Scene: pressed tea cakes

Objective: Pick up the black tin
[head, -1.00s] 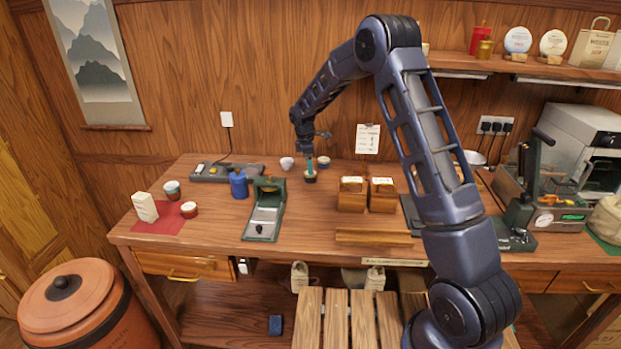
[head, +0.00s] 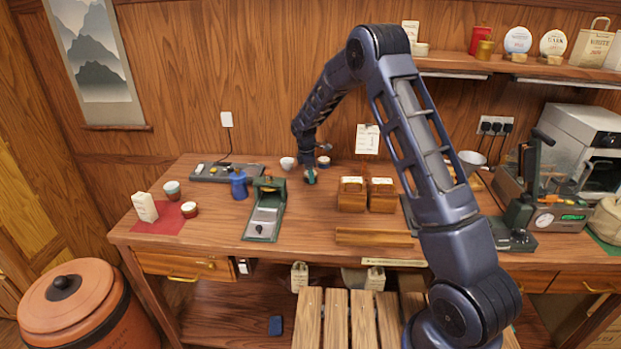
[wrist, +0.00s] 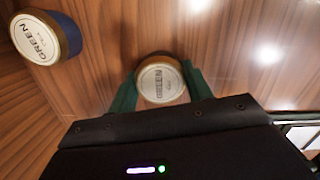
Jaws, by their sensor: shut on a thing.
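A blue tin (wrist: 62,36), also lidded GREEN, stands close behind; the head view shows it too (head: 323,162). A white cup (head: 287,163) is left of my gripper. Two wooden boxes (head: 351,200) (head: 382,201) stand to the right, and a green-framed device (head: 265,215) to the left.

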